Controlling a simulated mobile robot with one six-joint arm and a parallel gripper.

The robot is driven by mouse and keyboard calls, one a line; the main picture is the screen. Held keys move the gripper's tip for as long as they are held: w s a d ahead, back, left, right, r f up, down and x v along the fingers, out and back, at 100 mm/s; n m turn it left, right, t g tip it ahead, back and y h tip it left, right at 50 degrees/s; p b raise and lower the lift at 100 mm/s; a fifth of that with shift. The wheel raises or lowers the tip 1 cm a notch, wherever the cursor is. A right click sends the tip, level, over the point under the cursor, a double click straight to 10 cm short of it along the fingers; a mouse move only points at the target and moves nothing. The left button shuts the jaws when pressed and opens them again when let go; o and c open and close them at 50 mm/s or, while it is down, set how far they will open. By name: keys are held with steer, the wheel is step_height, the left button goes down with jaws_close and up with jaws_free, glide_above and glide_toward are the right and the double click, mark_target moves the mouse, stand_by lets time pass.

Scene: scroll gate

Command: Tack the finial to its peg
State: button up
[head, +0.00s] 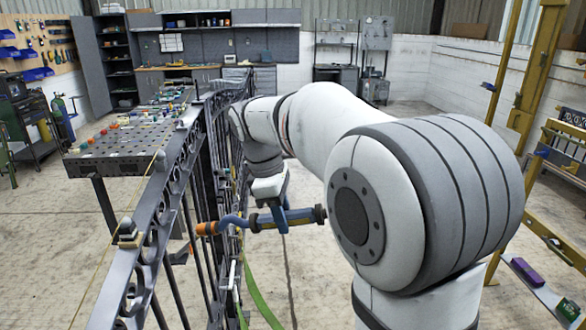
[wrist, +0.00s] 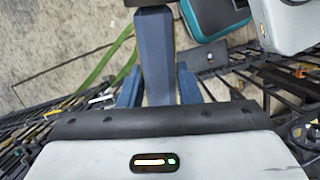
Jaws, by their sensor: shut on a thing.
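A dark finial-like piece (head: 128,230) with a square base stands upright on the near part of the gate's top rail; its peg is hidden. A second small piece (head: 160,160) sits farther along the rail.
The black scrolled gate (head: 165,185) runs away from me. A dark perforated table (head: 115,150) with several small coloured parts stands behind it on the left. A green strip (head: 258,300) lies on the floor. Yellow frames (head: 535,75) stand at the right.

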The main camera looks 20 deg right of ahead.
steer(key=s+r+n+p, duration=0.15)
steer(key=s+r, duration=0.35)
steer(key=r, duration=0.5)
steer(key=w+a+f+b, duration=0.1)
steer(key=a+f+b, duration=0.1)
steer(key=a, duration=0.4)
steer(key=shift+w+n+h, duration=0.3)
steer(key=shift+n+h, duration=0.1)
steer(key=shift+n, duration=0.05)
steer(key=shift+f, duration=0.1)
steer(key=o, duration=0.6)
jaws_close()
steer(key=shift+w+a+r+p, duration=0.1)
steer(key=shift+a+r+p, duration=0.5)
steer(key=shift+p, duration=0.45)
